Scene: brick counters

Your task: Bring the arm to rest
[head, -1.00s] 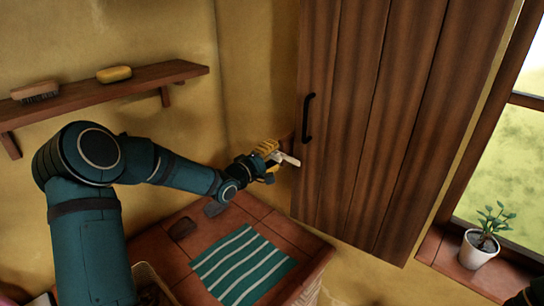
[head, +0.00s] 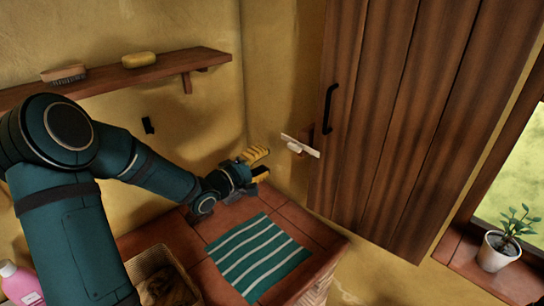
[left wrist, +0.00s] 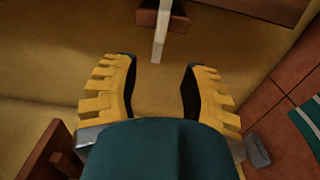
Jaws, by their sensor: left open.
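My left gripper (head: 258,165) is open and empty, with its yellow ridged fingers spread. It hangs in the air above the back of the tiled counter, in front of the yellow wall. The left wrist view shows both fingers (left wrist: 158,75) apart with nothing between them. A white bar (head: 300,145) on a small brown wall block is to the right of the fingertips, apart from them. The bar also shows beyond the fingers in the left wrist view (left wrist: 160,38). My right gripper is out of view.
A brown plank door with a black handle (head: 328,108) stands at right. A striped cloth (head: 258,258) lies on the counter (head: 318,238). A basket (head: 150,262), a pink bottle (head: 20,284), a wall shelf (head: 160,73) with brush and sponge, and a potted plant (head: 497,252) are around.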

